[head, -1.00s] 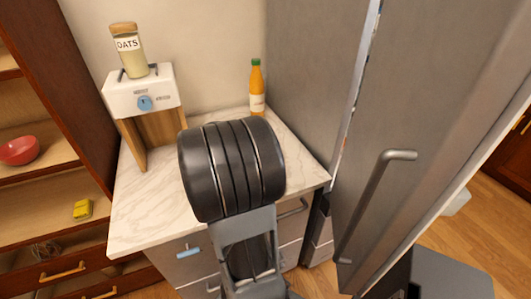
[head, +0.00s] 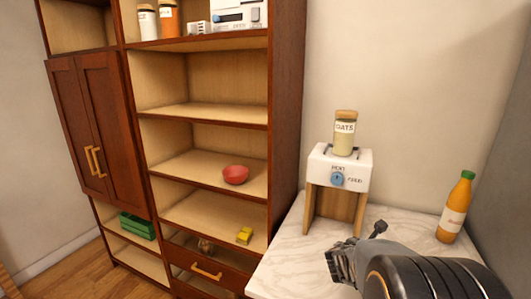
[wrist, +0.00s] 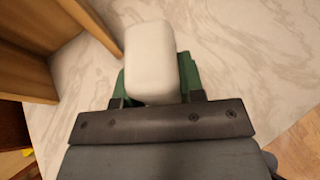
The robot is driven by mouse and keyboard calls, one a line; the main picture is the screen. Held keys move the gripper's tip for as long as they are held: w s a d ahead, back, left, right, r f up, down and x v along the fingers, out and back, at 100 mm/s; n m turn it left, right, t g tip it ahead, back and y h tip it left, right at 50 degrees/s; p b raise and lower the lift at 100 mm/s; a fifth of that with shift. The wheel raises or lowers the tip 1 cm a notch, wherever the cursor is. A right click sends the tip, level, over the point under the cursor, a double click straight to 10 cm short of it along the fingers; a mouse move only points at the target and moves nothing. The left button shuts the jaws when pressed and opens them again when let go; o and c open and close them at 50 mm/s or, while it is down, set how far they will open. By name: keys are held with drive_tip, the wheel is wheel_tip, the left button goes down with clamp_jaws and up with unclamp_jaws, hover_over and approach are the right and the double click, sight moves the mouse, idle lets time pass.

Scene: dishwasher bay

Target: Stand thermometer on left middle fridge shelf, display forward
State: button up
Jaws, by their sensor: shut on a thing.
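My gripper (head: 345,262) is low over the marble counter in the head view, in front of the wooden stand. In the wrist view my gripper (wrist: 156,84) is shut on a white, rounded block, with green finger pads on either side of it. This white block (wrist: 151,55) appears to be the thermometer; its display is not visible. I cannot make it out in the head view. The left middle fridge shelf is out of view. Only a grey side surface, likely the fridge (head: 508,200), shows at the right edge.
The marble counter (head: 290,270) holds a wooden stand (head: 343,205) with a white dial unit (head: 338,172) and an oats jar (head: 345,135) above. An orange bottle (head: 455,210) stands to the right. A brown shelf unit with a red bowl (head: 235,174) and yellow item (head: 244,235) is left.

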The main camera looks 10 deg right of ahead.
drive_tip(key=w+a+f+n+t+y, duration=0.2)
drive_tip(key=w+a+n, duration=0.1)
drive_tip(key=a, duration=0.5)
drive_tip(key=w+a+f+n+t+y, duration=0.2)
drive_tip(key=w+a+n+y, duration=0.1)
drive_tip(key=a, duration=0.5)
drive_tip(key=w+a+f+n+t+y, duration=0.2)
drive_tip(key=w+a+n+t, duration=0.1)
drive_tip(key=a, duration=0.6)
drive_tip(key=shift+f+y, duration=0.1)
drive_tip(key=shift+y, duration=0.3)
drive_tip(key=shift+a+n, duration=0.3)
drive_tip(key=shift+a, duration=0.3)
